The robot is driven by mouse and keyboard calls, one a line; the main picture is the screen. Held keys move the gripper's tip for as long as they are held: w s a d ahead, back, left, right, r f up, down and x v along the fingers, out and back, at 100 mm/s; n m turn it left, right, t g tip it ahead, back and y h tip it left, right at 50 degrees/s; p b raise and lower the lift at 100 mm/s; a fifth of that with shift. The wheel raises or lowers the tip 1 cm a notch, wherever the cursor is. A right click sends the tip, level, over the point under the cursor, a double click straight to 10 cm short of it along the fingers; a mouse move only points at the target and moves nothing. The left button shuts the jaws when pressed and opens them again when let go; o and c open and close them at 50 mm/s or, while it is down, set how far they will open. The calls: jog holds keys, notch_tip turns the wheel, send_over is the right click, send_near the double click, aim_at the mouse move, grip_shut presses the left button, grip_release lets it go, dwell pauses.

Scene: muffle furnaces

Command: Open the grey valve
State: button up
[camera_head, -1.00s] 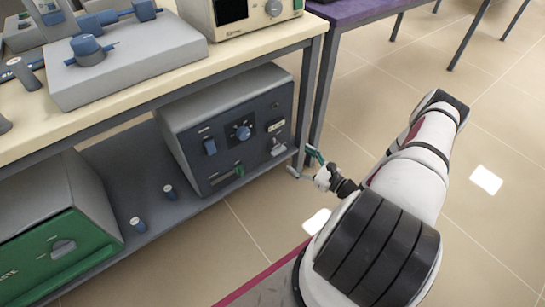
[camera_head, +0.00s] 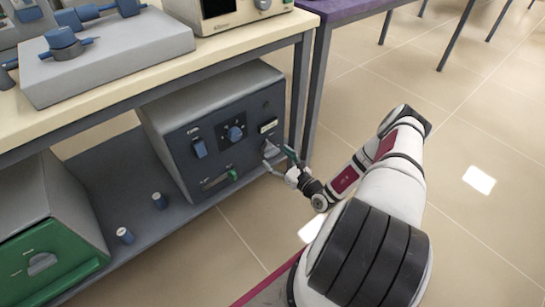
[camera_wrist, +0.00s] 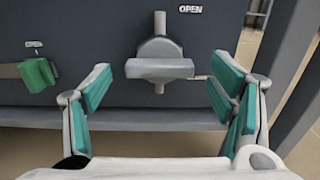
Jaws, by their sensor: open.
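The grey valve (camera_wrist: 160,67) is on the dark front panel of a furnace, below a white "OPEN" label (camera_wrist: 190,8). Its handle lies level across a vertical stem in the wrist view. In the head view the valve (camera_head: 270,149) is at the lower right of the panel, partly behind my gripper. My gripper (camera_wrist: 160,88) is open and empty, its teal-padded fingers spread to the left and right of the handle, apart from it. In the head view my gripper (camera_head: 281,163) is close to the panel's right end.
The furnace (camera_head: 205,165) stands on the lower shelf (camera_head: 115,175). A green lever (camera_wrist: 37,74) is left of the valve. A bench leg (camera_wrist: 284,65) stands close on the right. A green-fronted box (camera_head: 60,255) is farther left. Open floor lies at right.

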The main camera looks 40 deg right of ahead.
aim_at(274, 155)
jog(key=shift+w+b, duration=0.4)
jog(key=shift+w, duration=1.1)
jog(key=shift+a, duration=0.1)
jog(key=c, duration=1.2)
jog(key=shift+o, duration=0.2)
